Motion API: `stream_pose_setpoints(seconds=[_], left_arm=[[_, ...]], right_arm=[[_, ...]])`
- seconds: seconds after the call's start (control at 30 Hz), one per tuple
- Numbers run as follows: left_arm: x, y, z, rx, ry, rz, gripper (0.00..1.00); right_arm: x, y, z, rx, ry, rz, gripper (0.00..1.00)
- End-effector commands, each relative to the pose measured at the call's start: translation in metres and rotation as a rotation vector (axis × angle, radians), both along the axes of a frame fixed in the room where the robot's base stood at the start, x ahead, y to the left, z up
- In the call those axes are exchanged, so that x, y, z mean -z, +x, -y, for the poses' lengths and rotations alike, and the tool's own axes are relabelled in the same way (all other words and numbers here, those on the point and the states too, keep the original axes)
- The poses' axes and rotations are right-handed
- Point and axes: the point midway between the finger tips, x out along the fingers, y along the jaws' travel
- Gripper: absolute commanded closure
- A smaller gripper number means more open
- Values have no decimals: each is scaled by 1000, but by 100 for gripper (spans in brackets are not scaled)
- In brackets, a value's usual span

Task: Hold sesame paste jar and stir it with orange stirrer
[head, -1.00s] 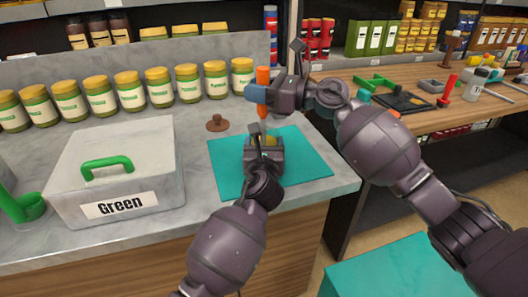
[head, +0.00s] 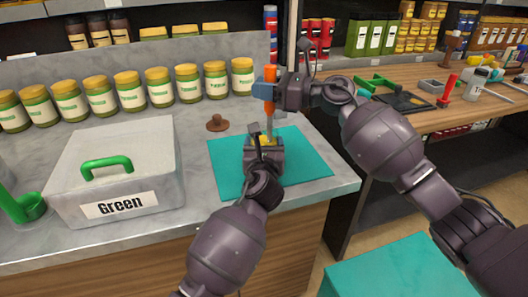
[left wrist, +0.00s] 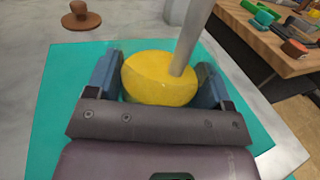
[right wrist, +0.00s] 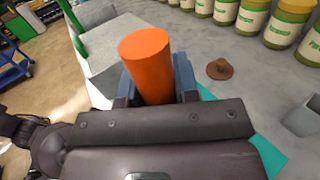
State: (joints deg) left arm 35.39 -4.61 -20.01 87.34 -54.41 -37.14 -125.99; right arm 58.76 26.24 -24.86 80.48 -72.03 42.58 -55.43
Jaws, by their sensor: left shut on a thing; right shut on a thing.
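The sesame paste jar (left wrist: 160,80) shows a round yellow top in the left wrist view; its body is mostly hidden. My left gripper (head: 264,146) is shut on it above the teal mat (head: 223,172). The orange stirrer (head: 270,77) stands nearly upright, with my right gripper (head: 268,90) shut on its orange handle. The handle also shows in the right wrist view (right wrist: 147,62). The stirrer's grey shaft runs down to the yellow top and meets it right of centre in the left wrist view. I cannot tell how deep its tip is.
A brown knobbed lid (head: 217,123) lies on the counter behind the mat. A grey box (head: 150,165) marked "Green" stands at left, beside a green cup-like tool (head: 28,208). Several yellow-lidded jars (head: 158,88) line the back. A wooden table (head: 430,115) with tools stands at right.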

Motion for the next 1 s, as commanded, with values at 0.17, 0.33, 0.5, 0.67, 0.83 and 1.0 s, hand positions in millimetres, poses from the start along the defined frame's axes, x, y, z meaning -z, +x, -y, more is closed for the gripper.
stream_pose_setpoints(seconds=[0.17,0.33,0.5,0.67,0.83,1.0], left_arm=[[-1,0,0,0,0,1,61],[-1,0,0,0,0,1,61],[-1,0,0,0,0,1,61],[-1,0,0,0,0,1,61],[-1,0,0,0,0,1,61],[0,0,0,0,0,1,61]], right_arm=[[-1,0,0,0,1,1,97],[-1,1,-2,-1,1,1,97],[-1,4,-8,-1,2,2,97],[-1,8,-16,-1,1,0,97],[-1,9,-19,-1,1,0,97],[-1,9,-18,-1,1,1,97]])
